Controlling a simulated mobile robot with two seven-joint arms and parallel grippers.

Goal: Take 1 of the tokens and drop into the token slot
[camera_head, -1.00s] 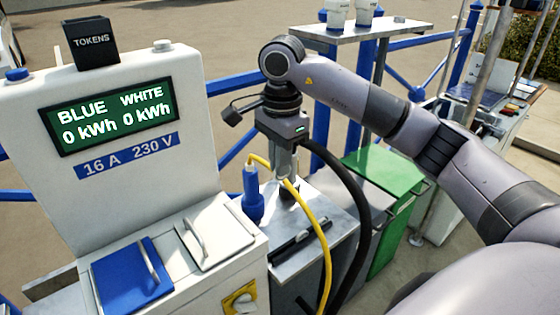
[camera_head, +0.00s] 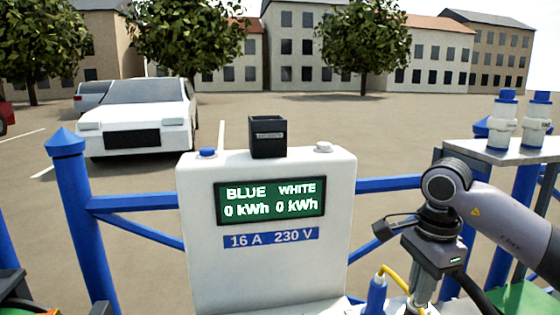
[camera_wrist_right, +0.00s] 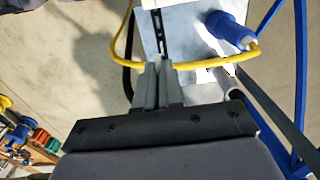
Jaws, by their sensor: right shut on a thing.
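My right gripper (camera_head: 421,298) points down at the lower right of the head view, with its tips cut off or hidden there. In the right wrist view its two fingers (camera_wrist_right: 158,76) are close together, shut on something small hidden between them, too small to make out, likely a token. Beyond the fingertips lies a grey top with a dark narrow slot-like strip (camera_wrist_right: 159,40). No loose token shows clearly. My left gripper is out of view.
A yellow cable (camera_wrist_right: 185,63) crosses close by the fingers and runs to a blue plug (camera_wrist_right: 225,30). Blue railings (camera_head: 75,220) flank the pedestal. White and blue fittings (camera_head: 503,120) stand on a shelf at right. Blue and white buttons flank the black box.

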